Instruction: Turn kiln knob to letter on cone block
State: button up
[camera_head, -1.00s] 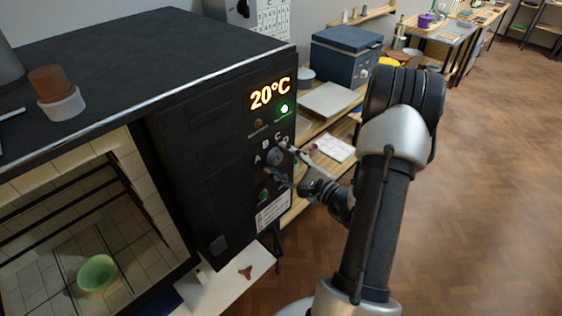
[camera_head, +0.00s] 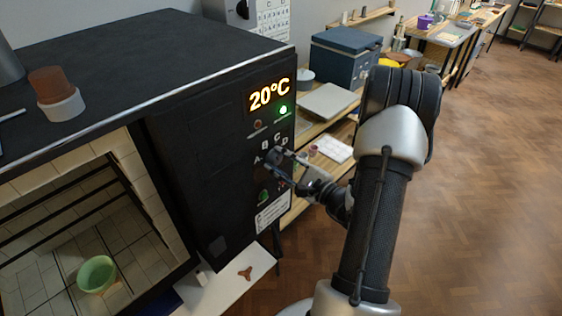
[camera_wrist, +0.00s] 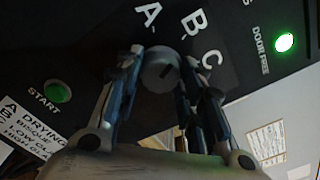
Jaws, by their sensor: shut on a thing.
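The grey round kiln knob (camera_wrist: 160,68) is on the kiln's dark panel, between my fingers in the wrist view. A short dark mark shows on its face; I cannot tell for certain which letter it points at. Letters A, B and C stand around the knob in the wrist view, and D also shows in the head view. My gripper (camera_wrist: 168,82) is shut on the knob, with one finger on each side; in the head view my gripper (camera_head: 277,160) partly hides it. I cannot make out a cone block or its letter.
The kiln (camera_head: 215,140) reads 20°C and has a lit green lamp (camera_head: 283,110). A green start button (camera_wrist: 57,92) is left of my fingers. The open chamber holds a green bowl (camera_head: 97,274). A brown three-armed piece (camera_head: 245,273) lies on a white surface below.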

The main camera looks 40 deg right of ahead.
jog(key=shift+w+r+m, duration=0.1)
jog(key=shift+m, duration=0.2)
jog(key=shift+c, duration=0.4)
jog(key=m+p, duration=0.1)
jog(key=m, duration=0.1)
jog(key=shift+r+m, duration=0.1)
jog(key=shift+m, duration=0.3)
jog(key=m+p, duration=0.3)
jog(key=m, duration=0.2)
jog(key=shift+m, duration=0.3)
jog(key=m+p, duration=0.2)
jog(key=m, duration=0.2)
jog(key=m+p, duration=0.2)
jog(key=m, duration=0.2)
jog(key=shift+m, duration=0.3)
jog(key=o, duration=1.1)
jog(key=shift+w+a, duration=0.1)
jog(key=shift+w, duration=0.05)
